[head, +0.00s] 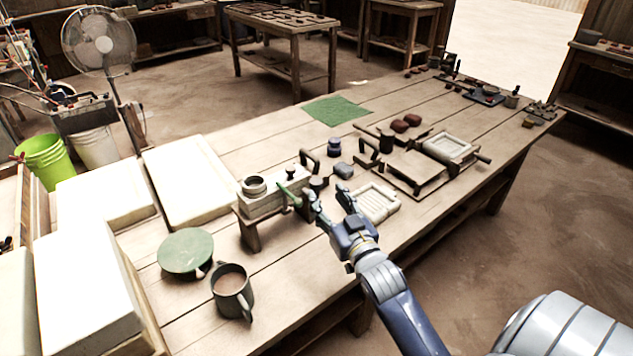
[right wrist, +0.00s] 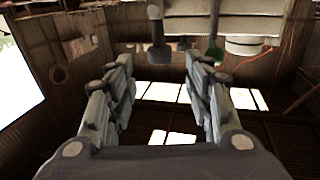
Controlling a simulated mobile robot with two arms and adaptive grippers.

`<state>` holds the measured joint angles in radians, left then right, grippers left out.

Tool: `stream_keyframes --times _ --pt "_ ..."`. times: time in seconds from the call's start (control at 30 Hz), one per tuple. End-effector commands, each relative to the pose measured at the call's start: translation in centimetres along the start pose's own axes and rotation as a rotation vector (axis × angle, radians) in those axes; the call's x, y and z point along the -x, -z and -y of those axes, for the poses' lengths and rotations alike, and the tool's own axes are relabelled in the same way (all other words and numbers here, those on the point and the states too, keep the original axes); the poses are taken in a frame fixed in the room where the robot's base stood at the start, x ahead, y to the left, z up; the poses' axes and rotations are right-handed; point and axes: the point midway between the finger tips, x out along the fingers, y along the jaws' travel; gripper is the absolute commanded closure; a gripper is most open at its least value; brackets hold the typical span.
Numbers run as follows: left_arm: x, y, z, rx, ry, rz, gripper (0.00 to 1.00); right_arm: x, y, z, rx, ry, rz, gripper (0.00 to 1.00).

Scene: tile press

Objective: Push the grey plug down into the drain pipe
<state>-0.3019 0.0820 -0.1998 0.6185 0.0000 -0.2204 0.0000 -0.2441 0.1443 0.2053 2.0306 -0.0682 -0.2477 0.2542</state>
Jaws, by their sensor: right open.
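A pale box-like fixture (head: 275,203) stands near the table's front edge in the head view. A dark grey ring (head: 255,185) sits on its top, and a small dark knob (head: 291,173) stands to the right of the ring. I cannot tell for sure which of these is the plug or the drain pipe. My right gripper (head: 330,193) is open and empty, just right of the fixture, apart from the knob. In the right wrist view, a dark grey stem with a wide end (right wrist: 158,38) shows beyond the open fingers. My left gripper is out of view.
A green-handled rod (head: 289,194) sticks out from the fixture toward my right gripper. A white tray (head: 378,203) lies right of the gripper. A mug (head: 232,291) and a green round pad (head: 186,252) stand at the front left. A green cloth (head: 336,110) lies farther back.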

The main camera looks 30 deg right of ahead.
Motion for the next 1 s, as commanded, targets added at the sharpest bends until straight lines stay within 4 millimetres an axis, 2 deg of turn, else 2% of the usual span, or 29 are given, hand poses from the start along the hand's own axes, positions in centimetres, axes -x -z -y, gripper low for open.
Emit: stream_keyframes --times 0.03,0.2,0.4,0.8,0.87,1.0 --pt "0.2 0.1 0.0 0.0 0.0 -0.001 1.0 -1.1 0.2 0.0 0.0 0.001 -0.001 0.53" --pt "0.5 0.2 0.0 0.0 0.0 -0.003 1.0 -4.2 0.1 0.0 0.0 0.0 0.0 0.53" --pt "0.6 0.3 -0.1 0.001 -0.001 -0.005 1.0 -6.6 0.0 0.0 0.001 0.001 0.001 0.53" --pt "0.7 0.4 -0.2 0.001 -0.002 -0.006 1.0 -7.3 -0.1 0.0 0.001 0.001 0.002 0.53" --pt "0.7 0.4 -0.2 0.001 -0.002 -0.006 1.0 -7.3 -0.1 0.0 0.001 0.001 0.002 0.64" --pt "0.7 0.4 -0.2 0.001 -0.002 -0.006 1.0 -7.3 -0.1 0.0 0.001 0.001 0.002 0.96"
